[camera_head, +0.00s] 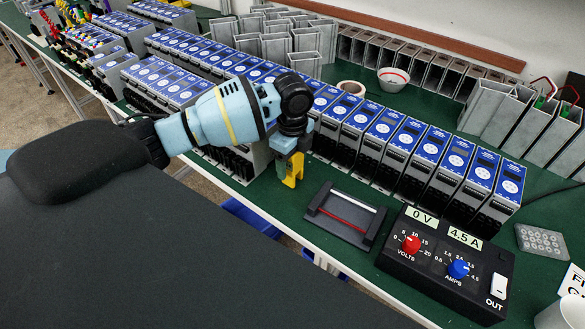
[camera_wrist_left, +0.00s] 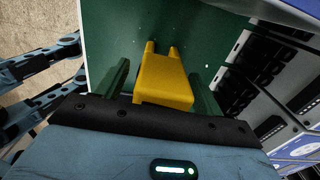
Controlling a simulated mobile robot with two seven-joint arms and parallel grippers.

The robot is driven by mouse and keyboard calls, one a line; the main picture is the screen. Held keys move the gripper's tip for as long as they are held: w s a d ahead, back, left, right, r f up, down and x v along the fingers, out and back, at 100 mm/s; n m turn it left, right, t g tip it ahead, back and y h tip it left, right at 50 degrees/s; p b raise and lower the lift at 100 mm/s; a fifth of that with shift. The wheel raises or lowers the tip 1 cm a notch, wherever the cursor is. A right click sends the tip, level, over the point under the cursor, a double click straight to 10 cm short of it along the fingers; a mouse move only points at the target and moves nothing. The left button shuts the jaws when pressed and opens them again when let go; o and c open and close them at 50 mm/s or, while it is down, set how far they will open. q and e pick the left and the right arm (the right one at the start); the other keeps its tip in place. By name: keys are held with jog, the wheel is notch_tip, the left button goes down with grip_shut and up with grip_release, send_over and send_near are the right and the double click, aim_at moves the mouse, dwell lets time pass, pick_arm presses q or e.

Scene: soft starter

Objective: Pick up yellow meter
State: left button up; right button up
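The yellow meter (camera_head: 291,170) is a small yellow piece at the table's near edge, directly below my left gripper (camera_head: 286,168) in the head view. In the left wrist view the meter (camera_wrist_left: 165,80) has two prongs pointing away from the palm. It lies between the two green fingers of my left gripper (camera_wrist_left: 160,80). Green tabletop shows in a gap between the left-hand finger and the meter; the right-hand finger looks very close to it. The fingers look open around the meter. Whether the meter rests on the table is hard to tell. My right gripper is not in view.
Rows of blue-topped modules (camera_head: 392,140) stand close behind and left of the gripper. A dark tray (camera_head: 345,215) and a black power supply (camera_head: 445,262) lie to the right. Metal housings (camera_head: 495,105) and a white bowl (camera_head: 393,80) are at the back.

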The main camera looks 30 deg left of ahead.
pick_arm(q)
jog(key=c, duration=1.2)
jog(key=shift+o, duration=0.2)
jog(key=shift+r, duration=0.1)
